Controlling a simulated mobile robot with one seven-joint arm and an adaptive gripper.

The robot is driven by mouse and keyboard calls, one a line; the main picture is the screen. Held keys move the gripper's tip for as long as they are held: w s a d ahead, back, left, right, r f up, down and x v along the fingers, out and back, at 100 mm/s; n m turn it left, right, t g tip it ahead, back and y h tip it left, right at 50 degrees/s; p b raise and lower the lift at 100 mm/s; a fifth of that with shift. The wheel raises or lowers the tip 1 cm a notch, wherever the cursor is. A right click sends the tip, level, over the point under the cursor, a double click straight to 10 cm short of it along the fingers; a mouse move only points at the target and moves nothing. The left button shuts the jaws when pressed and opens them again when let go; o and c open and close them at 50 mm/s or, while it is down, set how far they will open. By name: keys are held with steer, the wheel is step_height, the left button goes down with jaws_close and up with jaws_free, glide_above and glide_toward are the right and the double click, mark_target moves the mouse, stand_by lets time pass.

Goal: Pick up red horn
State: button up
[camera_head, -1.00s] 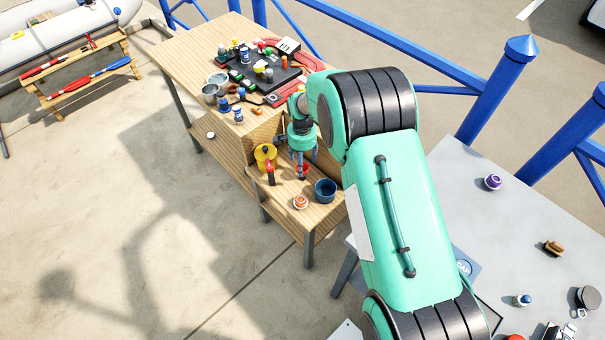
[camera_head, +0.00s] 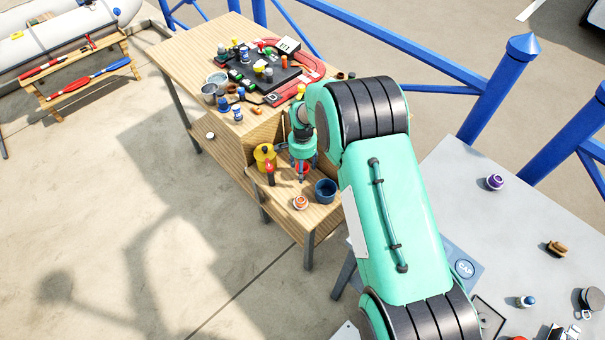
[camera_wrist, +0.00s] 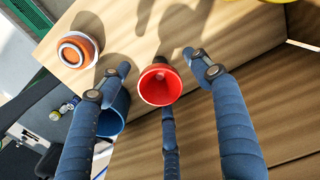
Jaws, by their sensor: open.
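The red horn (camera_wrist: 158,88) stands out between my gripper's fingers in the wrist view, its round red mouth facing the camera and a dark part behind it. In the head view a bit of the horn's red (camera_head: 303,168) shows at the fingers, over the low wooden shelf (camera_head: 318,213). My gripper (camera_wrist: 158,64) has blue fingers spread apart, one on each side of the horn and a third below it in the picture. The gripper also shows in the head view (camera_head: 302,174). It is open; I see no finger closed on the horn.
A blue cup (camera_head: 325,190) is close right of the gripper. An orange-and-white round item (camera_head: 300,203) lies in front. A yellow pot (camera_head: 265,156) and a red upright item (camera_head: 269,173) stand left. The higher tabletop (camera_head: 190,50) behind is crowded.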

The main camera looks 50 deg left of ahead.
steer(key=c, duration=1.4)
steer(key=shift+o, duration=0.2)
steer(key=shift+r+p, duration=1)
steer(key=shift+r, duration=4.05)
